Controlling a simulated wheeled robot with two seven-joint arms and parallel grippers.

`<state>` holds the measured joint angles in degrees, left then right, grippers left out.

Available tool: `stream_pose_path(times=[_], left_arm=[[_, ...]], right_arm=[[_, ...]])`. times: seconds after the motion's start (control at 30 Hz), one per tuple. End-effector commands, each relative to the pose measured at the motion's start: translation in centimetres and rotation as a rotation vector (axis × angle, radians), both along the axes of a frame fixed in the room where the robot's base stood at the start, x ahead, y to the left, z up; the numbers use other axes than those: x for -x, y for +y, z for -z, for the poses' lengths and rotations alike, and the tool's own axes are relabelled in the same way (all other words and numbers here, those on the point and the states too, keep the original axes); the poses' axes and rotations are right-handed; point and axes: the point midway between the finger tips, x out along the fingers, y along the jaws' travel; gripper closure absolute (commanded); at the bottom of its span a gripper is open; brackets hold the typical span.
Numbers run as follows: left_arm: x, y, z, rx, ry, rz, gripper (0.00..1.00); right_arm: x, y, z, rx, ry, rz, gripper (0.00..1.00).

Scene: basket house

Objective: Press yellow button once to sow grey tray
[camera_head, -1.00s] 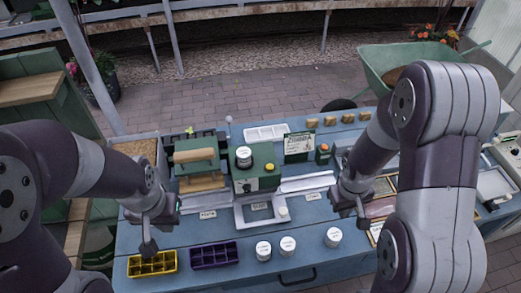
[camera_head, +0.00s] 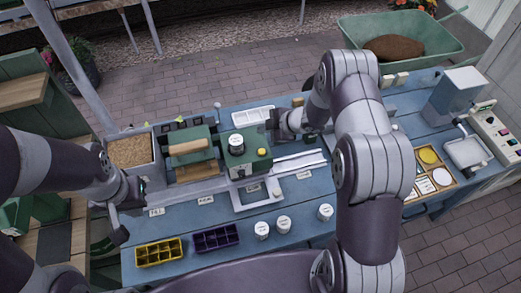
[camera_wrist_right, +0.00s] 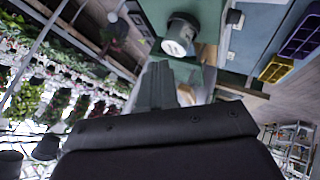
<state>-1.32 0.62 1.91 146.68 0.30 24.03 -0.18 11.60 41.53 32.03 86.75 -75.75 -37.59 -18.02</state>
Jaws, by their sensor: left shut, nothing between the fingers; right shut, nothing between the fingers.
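The yellow button (camera_head: 262,152) is a small round dot on the front of a green box-shaped machine (camera_head: 248,160), which has a white-lidded jar (camera_head: 237,144) on top. My right gripper (camera_head: 272,125) is shut and empty, just behind and to the right of this box's top; I cannot tell whether it touches. In the right wrist view its fingers (camera_wrist_right: 160,85) are together over the green surface, near the white jar (camera_wrist_right: 178,40); the button is not visible there. A light grey tray-like frame (camera_head: 240,207) lies in front of the box. My left gripper (camera_head: 118,234) is shut and empty at the bench's left end.
A yellow cell tray (camera_head: 160,252) and a purple cell tray (camera_head: 215,238) lie at the front left. Several white jars, including one (camera_head: 325,212), stand at the front. A wooden-handled green press (camera_head: 192,160) stands left of the box. A button panel (camera_head: 495,128) is far right.

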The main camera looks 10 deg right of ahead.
Motion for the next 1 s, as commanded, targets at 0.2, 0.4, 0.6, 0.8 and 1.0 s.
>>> stream_pose_path(times=[0.2, 0.4, 0.6, 0.8, 1.0], left_arm=[[0.0, 0.0, 0.1, 0.000, 0.000, 0.000, 1.00], [0.0, 0.0, 1.3, 0.000, 0.000, 0.000, 1.00], [0.0, 0.0, 3.7, 0.000, 0.000, 0.000, 1.00], [0.0, 0.0, 6.3, 0.000, 0.000, 0.000, 1.00], [0.0, 0.0, 7.5, 0.000, 0.000, 0.000, 1.00]], right_arm=[[0.0, 0.0, 0.1, 0.001, 0.001, 0.002, 1.00], [0.0, 0.0, 1.4, 0.001, 0.002, 0.004, 1.00], [0.0, 0.0, 4.1, 0.001, 0.001, 0.004, 1.00], [0.0, 0.0, 7.1, 0.000, 0.002, 0.005, 1.00], [0.0, 0.0, 8.8, 0.000, 0.002, 0.005, 1.00]])
